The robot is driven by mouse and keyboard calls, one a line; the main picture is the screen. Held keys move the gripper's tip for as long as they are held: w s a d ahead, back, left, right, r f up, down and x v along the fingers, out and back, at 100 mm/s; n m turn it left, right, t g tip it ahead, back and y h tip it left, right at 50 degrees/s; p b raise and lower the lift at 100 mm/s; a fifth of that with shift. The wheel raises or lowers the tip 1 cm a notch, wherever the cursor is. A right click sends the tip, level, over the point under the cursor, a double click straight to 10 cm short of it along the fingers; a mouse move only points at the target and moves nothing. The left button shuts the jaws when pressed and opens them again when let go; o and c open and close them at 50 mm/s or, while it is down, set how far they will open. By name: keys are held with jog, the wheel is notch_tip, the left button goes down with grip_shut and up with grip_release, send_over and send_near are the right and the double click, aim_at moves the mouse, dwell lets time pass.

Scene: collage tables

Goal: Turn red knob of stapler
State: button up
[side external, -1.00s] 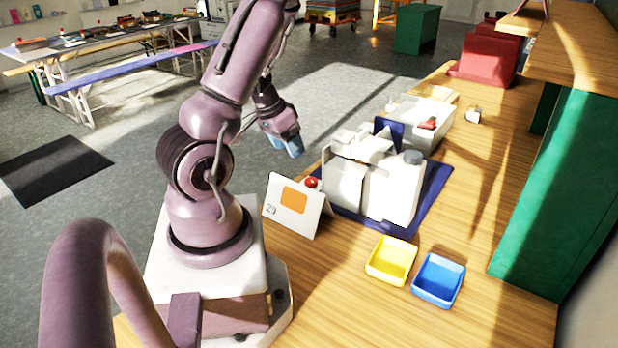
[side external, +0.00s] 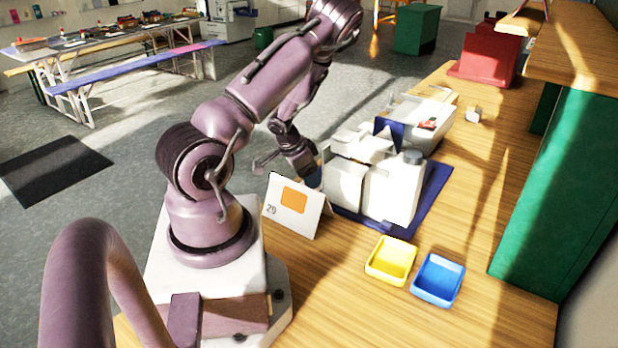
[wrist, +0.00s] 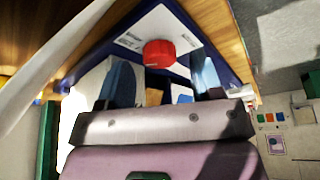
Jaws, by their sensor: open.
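The stapler appears to be the white machine (side external: 400,192) on a dark blue mat (side external: 436,188) in the side view. The red knob (wrist: 160,53) shows in the wrist view, beyond my fingertips and roughly midway between them. It sits on a white surface with small dark markings. My gripper (wrist: 163,78) is open, with one blue finger on each side and nothing held. I cannot tell whether a finger touches the knob. In the side view my gripper (side external: 311,178) is low at the machine's left end, behind a white card, and the knob is hidden there.
The white card (side external: 275,200) with an orange square and "29" stands close in front of my gripper. A yellow tray (side external: 370,268) and a blue tray (side external: 418,288) lie nearer the front. A white bin (side external: 440,117) stands behind the machine. The table's right side is largely clear.

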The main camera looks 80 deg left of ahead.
jog(key=shift+w+a+f, duration=0.1)
jog(key=shift+w+f, duration=0.15)
jog(key=shift+f, duration=0.4)
jog(key=c, duration=0.9)
jog(key=shift+n+y, duration=0.3)
jog(key=shift+n, duration=0.6)
jog(key=o, duration=0.9)
jog(key=v, duration=1.3)
jog(key=shift+w+r, duration=0.1)
